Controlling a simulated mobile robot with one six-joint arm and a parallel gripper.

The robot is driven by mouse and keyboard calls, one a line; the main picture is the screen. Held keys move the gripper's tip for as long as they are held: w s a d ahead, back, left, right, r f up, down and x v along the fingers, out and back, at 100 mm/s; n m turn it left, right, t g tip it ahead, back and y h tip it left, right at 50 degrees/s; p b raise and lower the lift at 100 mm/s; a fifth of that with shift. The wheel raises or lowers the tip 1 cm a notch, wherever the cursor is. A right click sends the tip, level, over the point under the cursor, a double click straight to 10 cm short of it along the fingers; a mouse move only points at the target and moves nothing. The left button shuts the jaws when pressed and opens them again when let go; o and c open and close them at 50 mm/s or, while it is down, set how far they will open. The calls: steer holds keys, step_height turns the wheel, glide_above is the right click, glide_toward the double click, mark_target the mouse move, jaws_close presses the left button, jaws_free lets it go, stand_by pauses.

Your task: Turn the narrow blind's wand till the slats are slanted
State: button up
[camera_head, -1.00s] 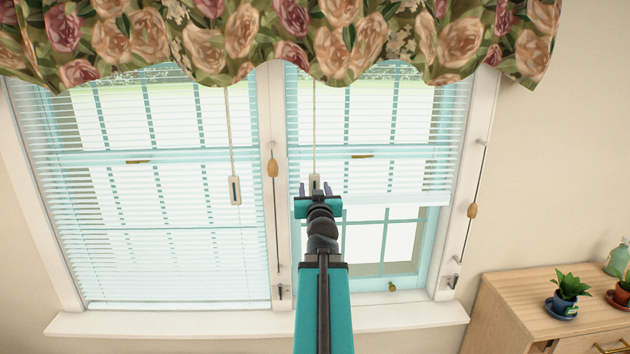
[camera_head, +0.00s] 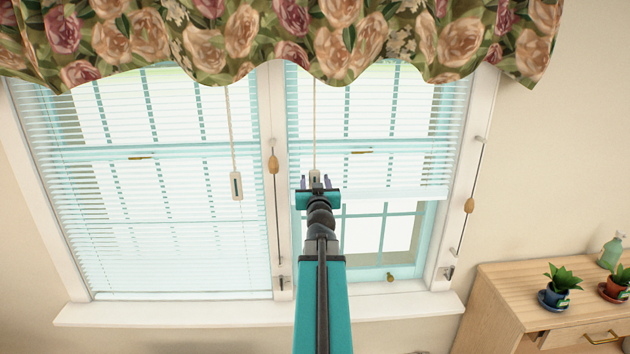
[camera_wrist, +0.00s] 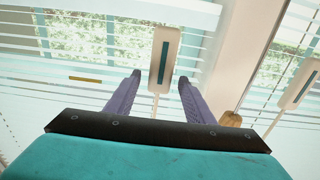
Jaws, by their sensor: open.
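The narrow blind (camera_head: 408,130) hangs on the right half of the window, lowered partway. Its slats look nearly level, with gaps showing the window behind. Its wand hangs on a pale cord and ends in a white handle (camera_head: 315,175) with a dark stripe. My gripper (camera_head: 314,183) is open at that handle. In the wrist view, the handle (camera_wrist: 165,50) stands between the two purple fingers of my gripper (camera_wrist: 159,78), slightly tilted. Gaps show on both sides, and I see no contact. The handle's depth between the fingers is hard to judge.
The wide blind (camera_head: 150,225) on the left has a similar wand handle (camera_head: 236,186). A wooden cord knob (camera_head: 273,164) hangs on the middle post, and another knob (camera_head: 469,205) on the right. A floral valance (camera_head: 290,40) hangs above. A cabinet (camera_head: 500,285) with potted plants stands lower right.

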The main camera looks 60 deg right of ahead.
steer(key=shift+w+d, duration=0.15)
steer(key=c, duration=1)
steer(key=shift+c, duration=0.2)
steer(key=b, duration=0.5)
steer(key=shift+f+n+t+y+b, duration=0.25)
steer(key=shift+n+t+y+b, duration=0.05)
steer(key=shift+t+b, duration=0.1)
steer(key=b, duration=0.5)
steer(key=n+t+y+b, duration=0.1)
steer(key=b, duration=0.4)
steer(key=n+t+y+b, duration=0.1)
steer(key=b, duration=0.4)
steer(key=shift+s+d+r, duration=0.1)
steer(key=shift+s+d, duration=0.2)
steer(key=n+t+y+b, duration=0.1)
steer(key=y+b, duration=0.1)
steer(key=b, duration=0.2)
steer(key=n+t+y+b, duration=0.1)
steer(key=n+y+b, duration=0.1)
steer(key=b, duration=0.3)
steer(key=shift+s+d+t, duration=0.2)
steer(key=shift+d+t, duration=0.15)
steer(key=shift+t, duration=0.05)
steer(key=shift+r+n+t+y+b, duration=0.2)
steer(key=shift+n+t+y+b, duration=0.3)
steer(key=shift+y+b, duration=0.65)
steer(key=shift+h, duration=0.25)
